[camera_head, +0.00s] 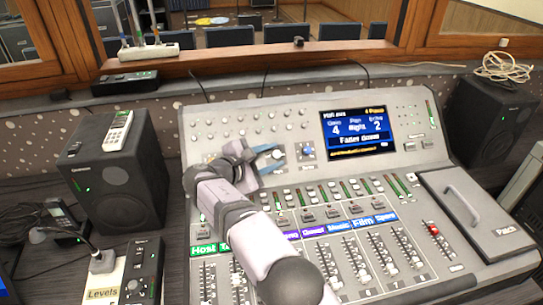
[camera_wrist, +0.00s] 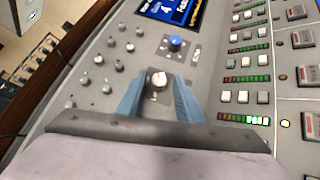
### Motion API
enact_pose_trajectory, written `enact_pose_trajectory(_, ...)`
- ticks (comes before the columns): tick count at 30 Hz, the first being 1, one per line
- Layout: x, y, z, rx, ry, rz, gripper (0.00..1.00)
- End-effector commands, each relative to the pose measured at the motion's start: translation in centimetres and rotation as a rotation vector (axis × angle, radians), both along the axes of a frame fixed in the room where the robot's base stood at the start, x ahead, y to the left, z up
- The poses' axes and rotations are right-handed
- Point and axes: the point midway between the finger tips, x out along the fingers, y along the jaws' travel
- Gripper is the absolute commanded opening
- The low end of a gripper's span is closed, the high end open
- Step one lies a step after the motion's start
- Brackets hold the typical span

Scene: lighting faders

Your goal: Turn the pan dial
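My gripper (camera_wrist: 160,84) is open, its two blue fingers spread on either side of a white-capped dial (camera_wrist: 158,78) on the mixing desk. A gap shows between each finger and the dial. In the head view my gripper (camera_head: 277,156) is over the desk's upper left panel, with the white dial (camera_head: 277,154) between its fingers. A blue dial (camera_head: 308,152) sits just right of it and also shows in the wrist view (camera_wrist: 176,43). The dial labels are too small to read.
Rows of small knobs (camera_head: 245,122) lie above the dials. Lit buttons and meters (camera_wrist: 247,79) lie close by. Faders (camera_head: 385,258) fill the lower desk. Black speakers (camera_head: 115,178) (camera_head: 487,122) stand either side. A grey lid with a handle (camera_head: 470,205) is at right.

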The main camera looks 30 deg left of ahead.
Motion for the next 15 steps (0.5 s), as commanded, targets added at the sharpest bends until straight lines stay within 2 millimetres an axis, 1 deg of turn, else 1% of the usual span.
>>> enact_pose_trajectory(10,-0.1,0.0,0.1,0.000,0.000,0.002,0.39)
enact_pose_trajectory(15,-1.2,0.2,0.4,0.000,-0.001,0.004,0.39)
